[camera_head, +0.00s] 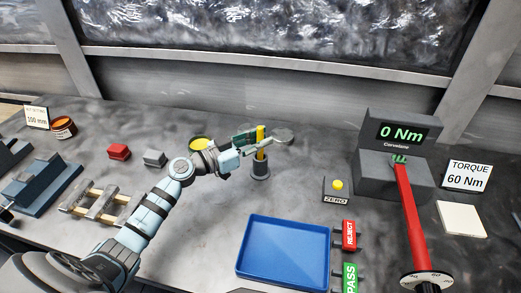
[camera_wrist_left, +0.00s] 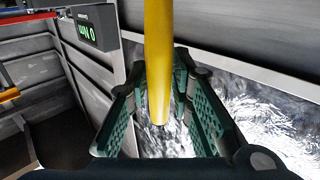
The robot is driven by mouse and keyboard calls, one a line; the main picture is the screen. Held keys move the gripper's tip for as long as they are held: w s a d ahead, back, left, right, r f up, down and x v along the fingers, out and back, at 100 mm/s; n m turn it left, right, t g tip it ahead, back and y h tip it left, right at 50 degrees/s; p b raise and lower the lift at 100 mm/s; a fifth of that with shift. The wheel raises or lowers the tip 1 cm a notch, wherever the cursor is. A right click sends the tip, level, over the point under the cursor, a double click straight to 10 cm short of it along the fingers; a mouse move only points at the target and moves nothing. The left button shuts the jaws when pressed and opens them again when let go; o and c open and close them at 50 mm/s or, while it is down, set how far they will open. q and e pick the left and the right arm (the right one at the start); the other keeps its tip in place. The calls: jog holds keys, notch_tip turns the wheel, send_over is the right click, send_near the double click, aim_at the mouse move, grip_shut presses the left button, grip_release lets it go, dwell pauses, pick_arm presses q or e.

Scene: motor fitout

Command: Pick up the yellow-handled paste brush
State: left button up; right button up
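The yellow-handled paste brush (camera_head: 260,134) stands upright in a small dark cylindrical holder (camera_head: 260,169) on the bench; its lower end is hidden inside the holder. My left gripper (camera_head: 257,142) is at the handle, with a finger on either side. In the left wrist view, the yellow handle (camera_wrist_left: 158,65) runs between the two green fingers (camera_wrist_left: 160,85), and there seem to be gaps beside it, so the gripper looks open around the handle. My right gripper is not in view.
A blue tray (camera_head: 284,220) is in front. The ZERO button box (camera_head: 337,190) and torque tester (camera_head: 390,178) with a red wrench (camera_head: 409,215) are to the right.

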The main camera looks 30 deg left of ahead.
pick_arm(q)
grip_shut()
notch_tip(320, 180, up, 10)
jog(key=p, duration=0.6)
jog(key=shift+r, duration=0.2)
jog(key=shift+f, duration=0.15)
